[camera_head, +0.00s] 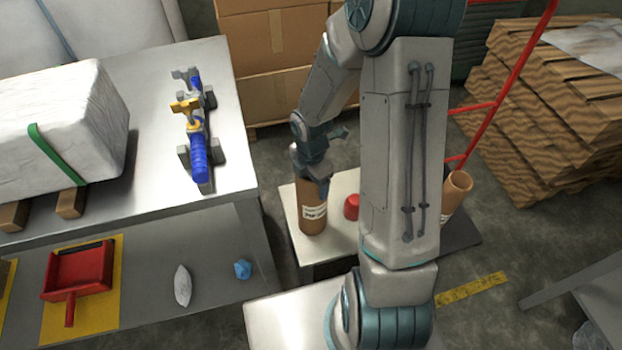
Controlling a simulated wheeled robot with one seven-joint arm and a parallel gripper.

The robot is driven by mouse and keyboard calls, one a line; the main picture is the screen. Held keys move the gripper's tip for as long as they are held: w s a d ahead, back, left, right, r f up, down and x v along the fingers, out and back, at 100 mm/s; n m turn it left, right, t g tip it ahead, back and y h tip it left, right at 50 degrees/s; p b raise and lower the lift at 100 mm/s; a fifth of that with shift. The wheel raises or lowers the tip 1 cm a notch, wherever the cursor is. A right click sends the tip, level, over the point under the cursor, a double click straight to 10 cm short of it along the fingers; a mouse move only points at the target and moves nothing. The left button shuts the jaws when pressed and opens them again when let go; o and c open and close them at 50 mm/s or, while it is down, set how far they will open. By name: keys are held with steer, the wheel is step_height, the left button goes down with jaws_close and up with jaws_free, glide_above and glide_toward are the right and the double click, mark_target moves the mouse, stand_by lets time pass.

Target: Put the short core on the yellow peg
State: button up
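A brown cardboard core (312,218) with a white label stands upright on the low light-topped stand. My gripper (311,172) is at its top end, pointing down, with its fingers at the rim. The picture is too small to tell whether they are closed on it. A second brown core (458,184) stands at the right of the stand, open end up, partly hidden by my arm. I cannot tell for sure which core is the shorter. I see no clear yellow peg; my arm hides part of the stand.
A red round piece (351,207) sits on the stand (285,196) between the cores. At left, a metal table (150,75) holds a blue-and-yellow tool (197,145) and a white wrapped block (60,115). Cardboard boxes (275,50) and stacked wooden sheets (540,120) stand behind.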

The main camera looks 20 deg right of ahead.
steer(key=o, duration=0.4)
steer(key=shift+r, duration=0.15)
step_height(320, 180, up, 11)
steer(key=p, duration=0.4)
steer(key=s+r+m+t, duration=0.2)
steer(key=s+r+m, duration=1.1)
steer(key=m, duration=0.9)
steer(key=shift+s+r, duration=0.4)
steer(key=shift+r, duration=0.55)
